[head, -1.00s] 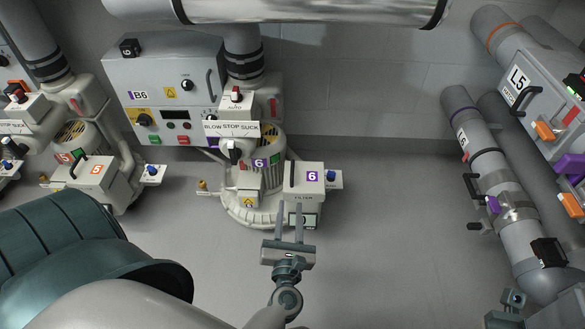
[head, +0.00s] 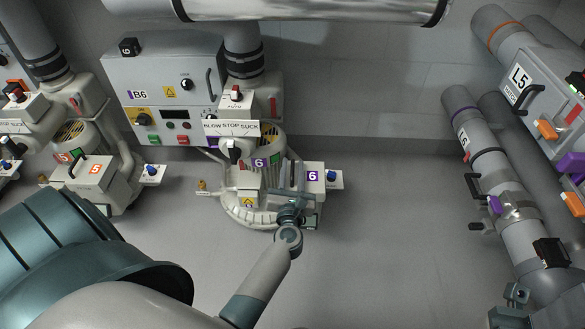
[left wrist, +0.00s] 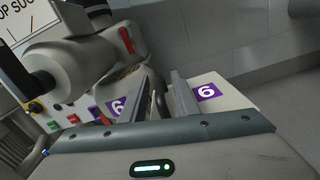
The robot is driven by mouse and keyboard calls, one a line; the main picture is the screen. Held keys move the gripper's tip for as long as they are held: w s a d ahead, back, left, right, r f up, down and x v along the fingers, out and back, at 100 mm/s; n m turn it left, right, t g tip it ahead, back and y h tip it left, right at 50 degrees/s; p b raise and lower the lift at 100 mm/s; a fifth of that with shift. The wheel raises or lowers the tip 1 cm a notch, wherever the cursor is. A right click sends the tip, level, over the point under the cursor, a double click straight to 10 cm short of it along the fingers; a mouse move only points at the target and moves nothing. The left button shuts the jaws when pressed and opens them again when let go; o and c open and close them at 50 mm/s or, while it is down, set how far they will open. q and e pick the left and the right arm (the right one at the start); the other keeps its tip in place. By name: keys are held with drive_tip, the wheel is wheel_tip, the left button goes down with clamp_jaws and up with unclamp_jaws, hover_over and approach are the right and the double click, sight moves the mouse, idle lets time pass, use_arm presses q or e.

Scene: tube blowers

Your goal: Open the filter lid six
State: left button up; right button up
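The white filter box with lid six (head: 314,185) stands at the right of the blower, with a purple 6 label on top. The lid looks shut. It also shows in the left wrist view (left wrist: 232,103). My left gripper (head: 293,168) is over the lid, its two fingers reaching along it where the black handle is. In the left wrist view the dark handle (left wrist: 160,103) shows between the fingers, which look apart; I cannot tell whether they touch it. A grey part at the lower right edge looks like my right gripper (head: 515,294); its fingers are unclear.
The blower's BLOW STOP SUCK dial (head: 234,148) and control cabinet B6 (head: 150,75) stand behind and left of the filter. A blue knob (head: 332,175) sits right of the lid. Pipes (head: 500,190) with a black handle stand at the right. Floor between is clear.

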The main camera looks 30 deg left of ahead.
use_arm(q)
drive_tip(key=shift+w+a, duration=0.1)
drive_tip(key=shift+w, duration=0.1)
clamp_jaws()
